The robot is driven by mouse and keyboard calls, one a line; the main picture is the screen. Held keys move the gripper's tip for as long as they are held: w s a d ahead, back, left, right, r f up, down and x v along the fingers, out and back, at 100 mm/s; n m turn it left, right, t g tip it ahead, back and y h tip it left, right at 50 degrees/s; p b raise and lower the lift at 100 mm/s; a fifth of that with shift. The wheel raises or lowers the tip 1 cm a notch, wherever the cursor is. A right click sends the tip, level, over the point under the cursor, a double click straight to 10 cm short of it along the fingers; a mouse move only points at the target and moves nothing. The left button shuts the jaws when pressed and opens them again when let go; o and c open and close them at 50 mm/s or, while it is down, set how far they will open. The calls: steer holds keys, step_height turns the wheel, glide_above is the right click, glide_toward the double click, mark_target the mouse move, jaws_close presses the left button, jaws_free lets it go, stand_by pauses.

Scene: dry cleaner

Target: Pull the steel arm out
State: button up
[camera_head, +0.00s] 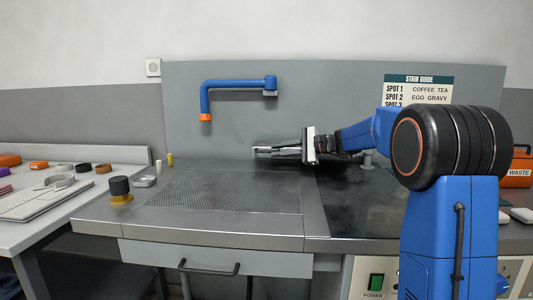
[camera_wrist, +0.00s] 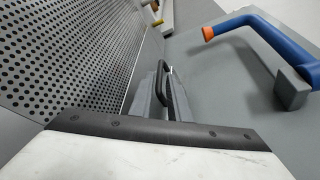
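I cannot make out with certainty a separate steel arm. A blue bent arm (camera_head: 238,84) with an orange tip is mounted on the grey back panel, and it also shows in the wrist view (camera_wrist: 262,28) with a grey block. My gripper (camera_head: 258,150) reaches left over the back of the steel worktop, low in front of the panel and below the blue arm, apart from it. In the wrist view its grey fingers (camera_wrist: 163,70) point away, with a dark curved bar at them. The gap between the fingers is unclear, and I see nothing surely held.
The steel worktop has a perforated plate (camera_head: 230,190) and a drawer handle (camera_head: 208,268) at its front. A dark knob (camera_head: 119,186) stands at its left. A white side table (camera_head: 20,232) holds small items. An orange waste box (camera_head: 518,172) stands at right.

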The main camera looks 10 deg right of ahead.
mark_target(270, 151)
steer(key=shift+x, duration=2.7)
jaws_close()
